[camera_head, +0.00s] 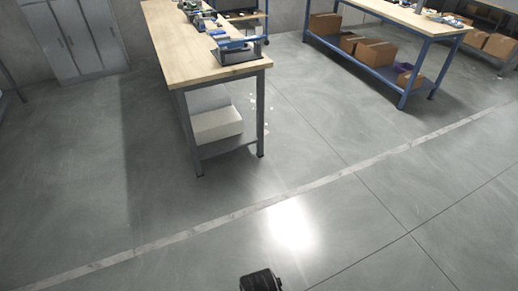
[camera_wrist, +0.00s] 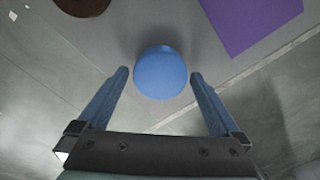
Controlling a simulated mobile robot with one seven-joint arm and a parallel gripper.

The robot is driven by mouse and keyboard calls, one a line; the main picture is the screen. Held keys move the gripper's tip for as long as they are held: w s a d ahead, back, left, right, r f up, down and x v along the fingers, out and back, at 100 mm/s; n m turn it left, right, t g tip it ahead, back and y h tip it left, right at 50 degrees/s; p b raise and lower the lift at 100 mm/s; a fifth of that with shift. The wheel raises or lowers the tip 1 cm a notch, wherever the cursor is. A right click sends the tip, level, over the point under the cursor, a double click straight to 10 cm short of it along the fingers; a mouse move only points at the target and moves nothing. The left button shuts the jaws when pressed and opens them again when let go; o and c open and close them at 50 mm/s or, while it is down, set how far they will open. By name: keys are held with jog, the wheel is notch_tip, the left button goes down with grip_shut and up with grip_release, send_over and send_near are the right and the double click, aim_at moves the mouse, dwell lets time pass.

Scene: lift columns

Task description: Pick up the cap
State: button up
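In the wrist view, a smooth, round blue object (camera_wrist: 161,73) sits in the middle of the picture, over a grey surface. It is the likeliest match for the cap, but its shape from above does not settle this. My gripper (camera_wrist: 158,73) is open, with one finger on each side of the blue object and a visible gap on both sides. Whether the object lies between the fingertips or just beyond them is hard to tell. I cannot pick out the cap in the head view.
In the wrist view, a flat purple item (camera_wrist: 250,20) lies at upper right and a dark brown round item (camera_wrist: 82,4) at the top left edge. The head view shows a wooden-topped workbench (camera_head: 185,45), a blue-framed bench (camera_head: 400,22) with cardboard boxes (camera_head: 375,52), and open floor (camera_head: 330,220).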

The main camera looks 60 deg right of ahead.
jog(key=c, duration=1.2)
jog(key=shift+r, duration=0.1)
